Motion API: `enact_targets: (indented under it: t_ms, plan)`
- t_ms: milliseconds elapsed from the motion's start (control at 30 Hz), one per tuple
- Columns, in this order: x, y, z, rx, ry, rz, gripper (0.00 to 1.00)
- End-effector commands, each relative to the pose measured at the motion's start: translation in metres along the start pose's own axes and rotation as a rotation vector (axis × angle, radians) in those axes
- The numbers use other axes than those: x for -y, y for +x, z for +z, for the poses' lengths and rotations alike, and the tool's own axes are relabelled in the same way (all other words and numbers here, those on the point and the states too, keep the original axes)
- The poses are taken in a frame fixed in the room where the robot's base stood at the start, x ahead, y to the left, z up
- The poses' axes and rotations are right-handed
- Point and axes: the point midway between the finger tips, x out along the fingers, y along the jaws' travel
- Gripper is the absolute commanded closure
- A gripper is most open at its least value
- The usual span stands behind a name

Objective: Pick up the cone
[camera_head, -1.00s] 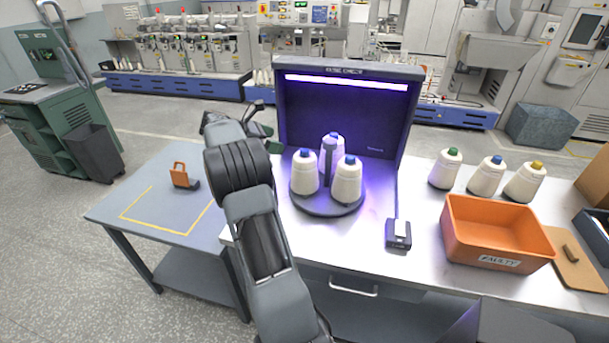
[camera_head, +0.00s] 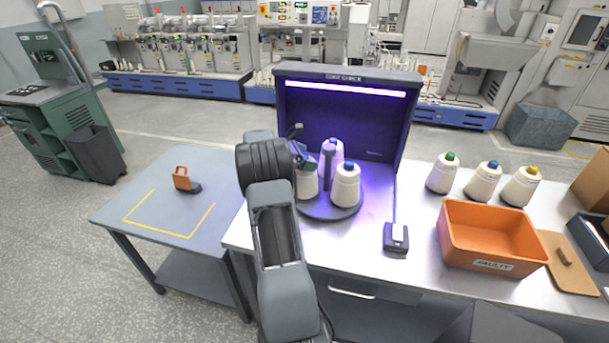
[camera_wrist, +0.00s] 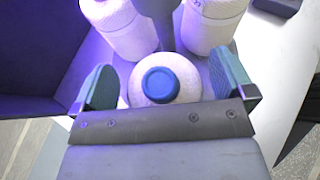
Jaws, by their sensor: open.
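Three white cones with blue tops stand on a round dark turntable (camera_head: 330,213) inside the lit booth. In the wrist view the nearest cone (camera_wrist: 164,80) sits between the two spread fingers of my gripper (camera_wrist: 165,88), with a gap on each side. In the head view this left cone (camera_head: 311,184) is partly hidden behind my gripper (camera_head: 304,160). The right cone (camera_head: 345,188) and the rear cone (camera_head: 331,150) stand beside it and also show at the top of the wrist view. My gripper is open and holds nothing.
The booth's back panel (camera_head: 345,125) rises behind the cones, and a dark post (camera_head: 328,168) stands among them. A small dark device (camera_head: 396,238) lies to the right. Farther right are an orange bin (camera_head: 490,262) and three more cones (camera_head: 483,181). The left table (camera_head: 150,225) is mostly clear.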

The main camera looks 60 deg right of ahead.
Motion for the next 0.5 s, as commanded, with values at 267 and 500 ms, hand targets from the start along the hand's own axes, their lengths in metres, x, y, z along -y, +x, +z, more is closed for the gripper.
enact_targets:
  t_ms: [267, 500]
  plan:
    - [0.000, 0.016, -0.001, 0.000, -0.001, 0.001, 0.00]
    - [0.000, 0.015, -0.001, 0.000, -0.001, 0.001, 0.07]
